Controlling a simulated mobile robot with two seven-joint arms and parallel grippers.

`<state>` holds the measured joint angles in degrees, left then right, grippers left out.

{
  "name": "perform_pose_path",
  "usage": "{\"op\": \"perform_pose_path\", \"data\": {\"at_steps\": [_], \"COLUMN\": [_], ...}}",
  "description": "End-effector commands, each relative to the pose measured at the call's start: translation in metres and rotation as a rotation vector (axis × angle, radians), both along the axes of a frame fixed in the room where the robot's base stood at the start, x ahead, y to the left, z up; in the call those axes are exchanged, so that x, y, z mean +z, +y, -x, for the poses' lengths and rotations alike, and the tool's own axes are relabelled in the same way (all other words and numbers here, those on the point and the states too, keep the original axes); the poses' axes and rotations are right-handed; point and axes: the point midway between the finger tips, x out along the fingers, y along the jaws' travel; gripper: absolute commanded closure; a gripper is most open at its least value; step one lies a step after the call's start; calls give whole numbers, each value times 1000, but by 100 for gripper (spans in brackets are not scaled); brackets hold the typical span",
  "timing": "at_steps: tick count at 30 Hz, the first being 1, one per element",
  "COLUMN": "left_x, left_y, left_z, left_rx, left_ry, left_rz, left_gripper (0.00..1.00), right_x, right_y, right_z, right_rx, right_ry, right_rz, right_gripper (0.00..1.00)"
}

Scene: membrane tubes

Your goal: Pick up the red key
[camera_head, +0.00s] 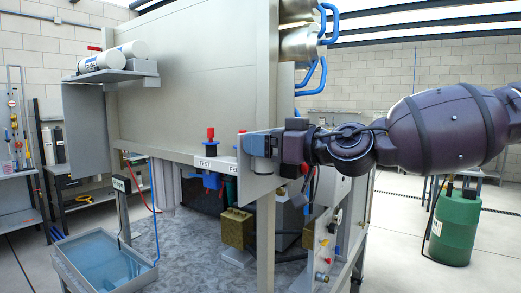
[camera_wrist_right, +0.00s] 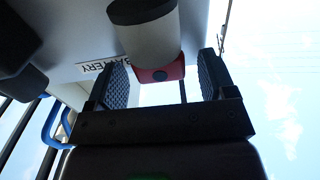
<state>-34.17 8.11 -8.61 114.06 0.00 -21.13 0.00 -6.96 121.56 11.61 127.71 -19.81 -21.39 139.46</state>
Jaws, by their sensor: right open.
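A red piece with a dark round spot (camera_wrist_right: 160,73), which looks like the red key, shows in the right wrist view at the end of a pale grey cylinder with a black cap (camera_wrist_right: 150,35). My right gripper (camera_wrist_right: 166,82) is open, with one dark ribbed finger on each side of the red piece. I cannot tell whether either finger touches it. In the head view my right gripper (camera_head: 268,143) is at the panel edge, and the key cannot be made out there. My left gripper is not in view.
A BATTERY label (camera_wrist_right: 98,66) is on the panel beside the gripper. Red-handled valves (camera_head: 210,133) stand by a TEST label. A blue water tray (camera_head: 75,238) is at lower left, and a green drum (camera_head: 455,230) stands at right.

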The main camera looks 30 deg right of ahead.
Motion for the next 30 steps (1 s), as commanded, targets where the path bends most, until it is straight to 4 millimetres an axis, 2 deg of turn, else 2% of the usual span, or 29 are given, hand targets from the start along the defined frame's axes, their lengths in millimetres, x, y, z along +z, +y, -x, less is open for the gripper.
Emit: {"op": "perform_pose_path", "data": {"at_steps": [6, 15, 17, 25, 30], "left_x": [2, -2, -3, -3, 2], "left_y": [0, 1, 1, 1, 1], "left_z": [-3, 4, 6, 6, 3], "left_rx": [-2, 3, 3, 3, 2], "left_ry": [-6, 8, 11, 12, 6], "left_rz": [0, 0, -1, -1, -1], "left_gripper": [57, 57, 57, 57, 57], "right_x": [0, 0, 0, 2, 19], "right_y": [0, 0, 0, 0, 0], "right_z": [0, 0, 0, 0, 0], "right_rx": [0, 0, 0, 0, -1], "right_ry": [0, 0, 0, 0, -3], "right_rz": [0, 0, 0, 0, 0], "right_gripper": [23, 69, 76, 76, 76]}}
